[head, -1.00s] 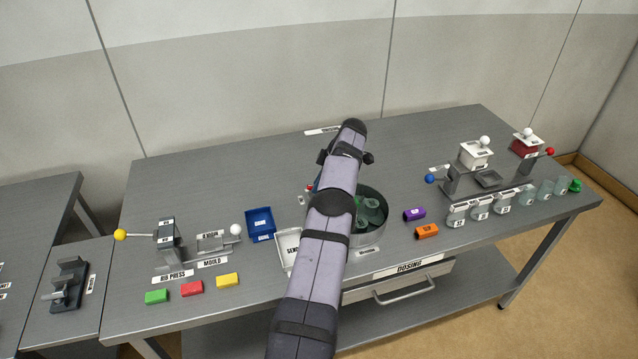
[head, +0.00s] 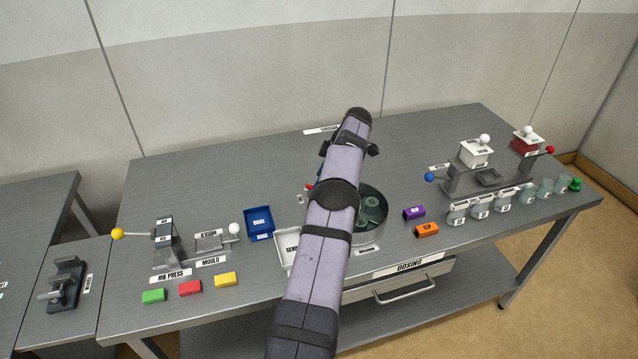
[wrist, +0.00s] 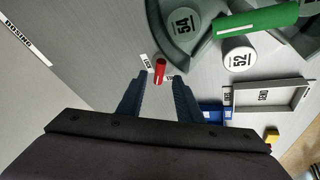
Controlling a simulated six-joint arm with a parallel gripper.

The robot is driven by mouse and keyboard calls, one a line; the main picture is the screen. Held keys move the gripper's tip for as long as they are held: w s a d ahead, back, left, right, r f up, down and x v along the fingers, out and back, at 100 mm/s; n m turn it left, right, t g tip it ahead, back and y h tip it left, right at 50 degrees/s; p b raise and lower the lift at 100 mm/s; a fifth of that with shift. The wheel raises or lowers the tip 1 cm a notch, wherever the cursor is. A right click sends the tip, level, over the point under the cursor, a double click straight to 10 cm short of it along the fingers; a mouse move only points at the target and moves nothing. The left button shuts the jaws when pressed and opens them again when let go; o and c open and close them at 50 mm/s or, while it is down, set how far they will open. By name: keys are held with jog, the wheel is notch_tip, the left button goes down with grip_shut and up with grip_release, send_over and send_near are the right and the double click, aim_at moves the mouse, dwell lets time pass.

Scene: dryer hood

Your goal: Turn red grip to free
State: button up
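The small red grip (wrist: 160,70) shows in the wrist view beside the round dosing drum (wrist: 196,52). Small white labels (wrist: 146,63) lie on either side of it; their lettering is too small to read surely. My gripper (wrist: 160,80) is open, its two dark fingers pointing toward the red grip, which appears between the fingertips. I cannot tell whether they touch it. In the head view, a bit of the red grip (head: 310,187) shows left of my arm, and my arm hides the gripper.
A green handle (wrist: 257,21) and a grey cylinder marked 52 (wrist: 239,54) sit at the drum. A white tray (head: 287,248) and a blue bin (head: 259,223) stand left of my arm. Purple (head: 414,212) and orange (head: 427,229) pieces lie right of the drum.

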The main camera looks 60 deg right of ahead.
jog(key=shift+b+v, duration=0.3)
jog(key=shift+v, duration=1.85)
